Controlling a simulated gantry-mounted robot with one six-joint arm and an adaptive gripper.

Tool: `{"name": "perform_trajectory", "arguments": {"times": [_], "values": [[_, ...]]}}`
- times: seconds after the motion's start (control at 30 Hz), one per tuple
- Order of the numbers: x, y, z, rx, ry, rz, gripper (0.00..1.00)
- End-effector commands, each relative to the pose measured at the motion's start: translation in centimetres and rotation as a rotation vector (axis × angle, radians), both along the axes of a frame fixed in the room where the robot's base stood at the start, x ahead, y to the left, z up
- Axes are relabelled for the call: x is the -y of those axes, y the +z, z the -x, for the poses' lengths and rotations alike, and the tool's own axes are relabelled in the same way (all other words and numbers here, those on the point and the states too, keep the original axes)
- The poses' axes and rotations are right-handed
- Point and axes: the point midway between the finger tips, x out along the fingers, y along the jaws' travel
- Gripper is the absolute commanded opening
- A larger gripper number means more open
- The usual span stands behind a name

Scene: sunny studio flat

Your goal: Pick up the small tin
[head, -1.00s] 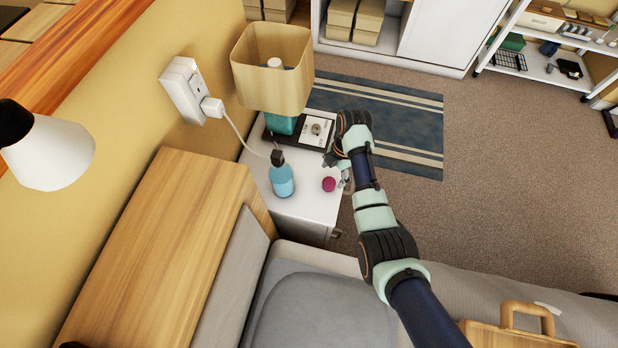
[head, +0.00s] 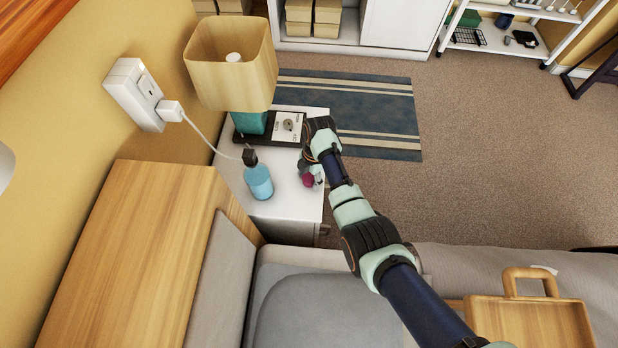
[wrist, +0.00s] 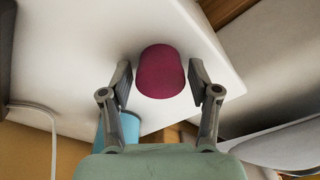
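The small tin (head: 308,180), dark pink and rounded, stands on the white bedside table (head: 279,207). In the wrist view the tin (wrist: 161,72) sits between the two fingertips of my gripper (wrist: 160,82). A narrow gap shows on each side of it, so the gripper is open and not closed on it. In the head view my gripper (head: 313,168) is right at the tin and partly covers it.
A blue pump bottle (head: 258,180) stands close left of the tin. Behind are a lamp (head: 234,65) and a dark tray (head: 271,128) with a card. A white cable (head: 203,133) runs from the wall socket. The floor to the right is clear.

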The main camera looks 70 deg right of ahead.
Motion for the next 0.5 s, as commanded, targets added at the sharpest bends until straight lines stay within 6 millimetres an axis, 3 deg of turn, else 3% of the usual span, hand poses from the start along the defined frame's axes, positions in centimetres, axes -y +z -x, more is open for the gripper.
{"name": "perform_trajectory", "arguments": {"times": [0.03, 0.23, 0.5], "values": [[0.00, 0.00, 0.01, 0.000, 0.000, 0.000, 0.47], [0.00, 0.00, 0.01, 0.000, 0.000, 0.000, 0.14], [0.01, 0.19, 0.00, 0.000, 0.000, 0.000, 0.12]]}}
